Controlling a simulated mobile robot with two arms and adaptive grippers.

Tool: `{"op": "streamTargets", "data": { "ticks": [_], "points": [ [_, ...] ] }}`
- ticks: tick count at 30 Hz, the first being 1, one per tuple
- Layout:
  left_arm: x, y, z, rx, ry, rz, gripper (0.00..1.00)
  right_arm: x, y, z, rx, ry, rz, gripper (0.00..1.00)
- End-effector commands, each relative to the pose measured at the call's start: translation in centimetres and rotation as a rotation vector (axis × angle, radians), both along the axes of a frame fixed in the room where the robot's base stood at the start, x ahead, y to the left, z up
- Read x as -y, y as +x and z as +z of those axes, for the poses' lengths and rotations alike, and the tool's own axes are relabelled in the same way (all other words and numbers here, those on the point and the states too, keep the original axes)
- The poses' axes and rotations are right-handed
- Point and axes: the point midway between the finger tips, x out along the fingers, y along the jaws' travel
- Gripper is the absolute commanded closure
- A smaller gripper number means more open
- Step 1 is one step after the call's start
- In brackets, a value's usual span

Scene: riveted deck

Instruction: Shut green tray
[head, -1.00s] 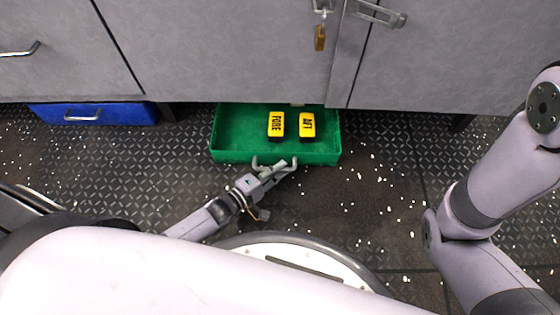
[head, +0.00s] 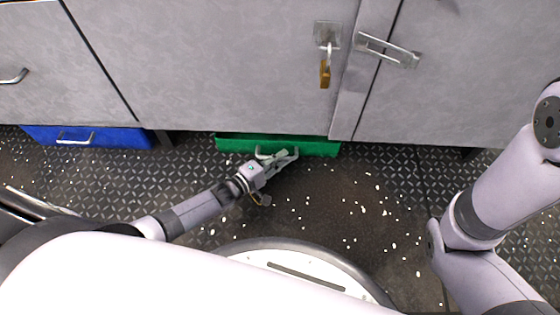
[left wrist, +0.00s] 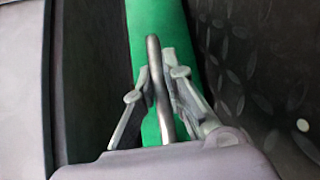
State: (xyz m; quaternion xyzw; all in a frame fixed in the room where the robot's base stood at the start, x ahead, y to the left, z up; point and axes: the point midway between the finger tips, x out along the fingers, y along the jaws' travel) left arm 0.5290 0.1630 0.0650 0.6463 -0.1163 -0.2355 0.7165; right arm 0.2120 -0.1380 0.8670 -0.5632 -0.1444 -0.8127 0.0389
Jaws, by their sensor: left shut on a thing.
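The green tray (head: 228,142) sits under the grey cabinet in the head view. Only its front face and a narrow strip of its top show. Its inside and the yellow blocks are hidden beneath the cabinet. My left gripper (head: 280,158) is at the middle of the tray's front, shut on the tray's handle. In the left wrist view the gripper's fingers (left wrist: 160,85) close on both sides of the grey handle bar (left wrist: 153,60), with the green front (left wrist: 150,15) behind it. My right gripper is out of view; only my right arm shows.
A blue tray (head: 105,138) with a handle sits under the cabinet at left. The grey cabinet (head: 210,70) above has a latch and a hanging brass padlock (head: 325,73). The dark riveted deck (head: 340,195), scattered with white bits, is open in front.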

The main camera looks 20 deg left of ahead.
Motion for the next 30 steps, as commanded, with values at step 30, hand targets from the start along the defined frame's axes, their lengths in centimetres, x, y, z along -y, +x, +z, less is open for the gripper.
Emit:
{"op": "streamTargets", "data": {
  "ticks": [30],
  "points": [
    [-0.16, 0.30, 0.01, -0.001, 0.000, 0.002, 0.69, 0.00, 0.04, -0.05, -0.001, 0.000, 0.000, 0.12]
  ]
}}
